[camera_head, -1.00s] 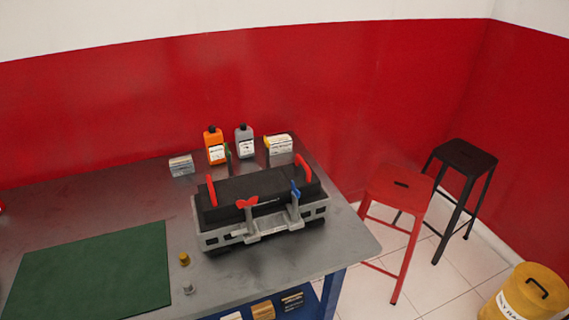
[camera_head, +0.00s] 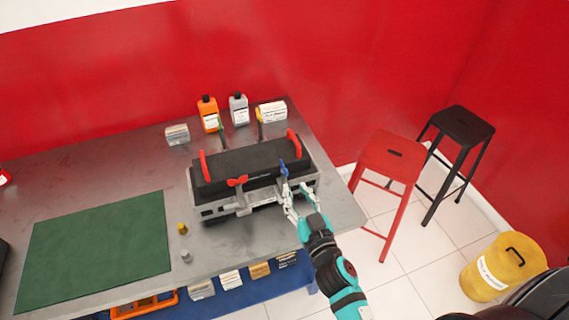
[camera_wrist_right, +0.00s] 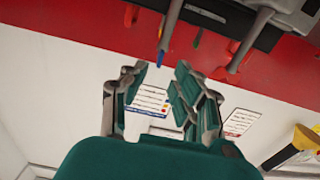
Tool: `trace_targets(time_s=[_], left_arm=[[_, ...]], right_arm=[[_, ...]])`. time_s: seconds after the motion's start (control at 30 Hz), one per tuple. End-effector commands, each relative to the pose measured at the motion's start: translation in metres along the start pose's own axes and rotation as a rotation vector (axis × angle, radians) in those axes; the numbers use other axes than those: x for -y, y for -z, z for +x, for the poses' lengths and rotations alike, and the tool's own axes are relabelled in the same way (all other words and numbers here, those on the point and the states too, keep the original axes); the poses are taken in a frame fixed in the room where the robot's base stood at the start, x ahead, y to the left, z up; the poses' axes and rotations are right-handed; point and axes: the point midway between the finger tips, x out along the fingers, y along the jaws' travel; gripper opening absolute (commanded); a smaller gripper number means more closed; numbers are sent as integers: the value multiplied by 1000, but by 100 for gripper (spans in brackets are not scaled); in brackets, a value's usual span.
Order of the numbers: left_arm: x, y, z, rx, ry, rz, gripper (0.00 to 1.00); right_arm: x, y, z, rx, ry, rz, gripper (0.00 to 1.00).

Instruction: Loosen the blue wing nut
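The blue wing nut (camera_head: 283,167) stands on the right bracket at the front of the engine trainer (camera_head: 212,207), a black block in a grey frame. My right gripper (camera_head: 297,192) is at the front right of the trainer, just below and to the right of the blue wing nut in the head view. In the right wrist view, my right gripper (camera_wrist_right: 161,72) has its fingers apart with nothing between them. A small blue tip (camera_wrist_right: 160,58), seemingly the blue wing nut, shows just beyond the fingertips. My left gripper is out of view.
A red wing nut (camera_head: 237,182) sits on the left bracket. Red handles (camera_head: 203,165) stand at the block's ends. Bottles (camera_head: 208,114) and boxes (camera_head: 272,112) stand behind it. A green mat (camera_head: 95,250) lies left. A red stool (camera_head: 391,158) stands right of the table.

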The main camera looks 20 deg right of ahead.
Motion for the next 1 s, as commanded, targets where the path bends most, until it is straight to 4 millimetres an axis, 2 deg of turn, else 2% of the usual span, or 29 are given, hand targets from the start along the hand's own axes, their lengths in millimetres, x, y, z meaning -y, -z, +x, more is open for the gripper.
trace_targets(time_s=[0.03,0.2,0.4,0.6,0.83,0.87,1.0], left_arm=[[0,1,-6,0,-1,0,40],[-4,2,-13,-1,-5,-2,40],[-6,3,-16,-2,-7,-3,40],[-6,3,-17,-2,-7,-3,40],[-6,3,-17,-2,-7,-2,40],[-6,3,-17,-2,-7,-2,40],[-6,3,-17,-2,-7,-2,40]], right_arm=[[0,4,13,-3,0,0,29],[0,3,48,-2,-1,0,29],[0,1,77,-1,0,0,29],[0,0,87,0,0,0,29],[0,0,88,0,0,0,29],[0,0,88,0,0,0,28],[0,0,88,0,0,0,9]])
